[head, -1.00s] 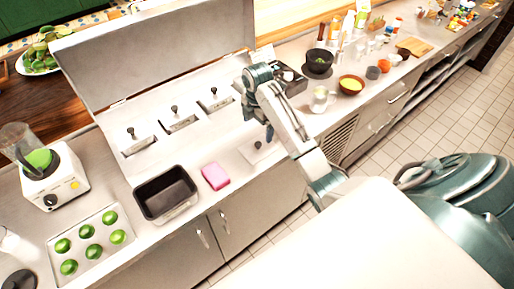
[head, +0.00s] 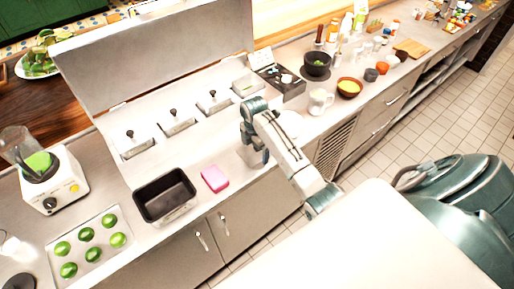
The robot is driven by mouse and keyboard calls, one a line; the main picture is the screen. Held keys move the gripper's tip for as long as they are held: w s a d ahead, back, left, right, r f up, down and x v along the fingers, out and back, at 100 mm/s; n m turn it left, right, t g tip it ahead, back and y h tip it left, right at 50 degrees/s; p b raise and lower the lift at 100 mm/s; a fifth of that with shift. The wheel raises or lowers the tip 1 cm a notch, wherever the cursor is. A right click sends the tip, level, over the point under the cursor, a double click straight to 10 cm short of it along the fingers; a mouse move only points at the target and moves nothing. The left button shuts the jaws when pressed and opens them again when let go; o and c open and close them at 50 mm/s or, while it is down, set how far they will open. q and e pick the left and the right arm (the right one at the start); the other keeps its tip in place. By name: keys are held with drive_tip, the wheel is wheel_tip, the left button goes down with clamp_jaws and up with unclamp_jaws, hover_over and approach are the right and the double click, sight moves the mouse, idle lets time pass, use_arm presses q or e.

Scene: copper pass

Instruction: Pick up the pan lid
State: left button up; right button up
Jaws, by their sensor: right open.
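The pan lid (head: 243,152) is a flat pale metal lid lying on the steel counter near its front edge, right of the pink sponge. My right gripper (head: 257,163) points down over it and hides most of it, including its dark knob. The gripper is open; I cannot tell whether its fingers are around the knob or only above it. My left gripper is not in view.
Several lidded pans (head: 176,124) sit in the counter well behind. A black pan (head: 165,196), a pink sponge (head: 215,179), a lime tray (head: 90,245) and a blender (head: 52,180) stand left. A white jug (head: 320,101) and bowls (head: 349,88) stand right.

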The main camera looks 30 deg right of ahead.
drive_tip(key=c, duration=0.9)
drive_tip(key=shift+o, duration=0.2)
